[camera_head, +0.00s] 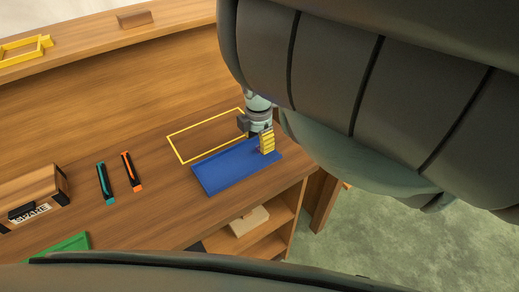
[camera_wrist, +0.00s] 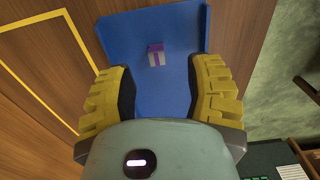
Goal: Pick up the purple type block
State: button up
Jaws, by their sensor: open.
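The purple type block (camera_wrist: 156,55) is a small block with purple and pale faces, lying on the blue tray (camera_wrist: 128,35). In the wrist view it sits ahead of my gripper (camera_wrist: 160,85), between the lines of the two yellow ridged fingers, apart from both. The fingers are open with nothing between them. In the head view my gripper (camera_head: 258,146) is over the right part of the blue tray (camera_head: 215,176). There the block is mostly hidden by the gripper.
A yellow outlined rectangle (camera_head: 188,134) lies behind the tray. Teal (camera_head: 105,184) and orange (camera_head: 132,171) bars lie to its left, with a wooden box labelled SPARE (camera_head: 40,190) and a green tray (camera_head: 66,246) farther left. The table's right edge is close to the tray.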

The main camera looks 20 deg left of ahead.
aim_at(258, 147)
jog(key=f, duration=0.2)
jog(key=shift+a+f, duration=0.25)
jog(key=shift+f, duration=0.1)
jog(key=shift+w+d+f, duration=0.1)
jog(key=shift+d+f, duration=0.05)
jog(key=shift+f, duration=0.25)
jog(key=shift+c, duration=0.3)
grip_shut()
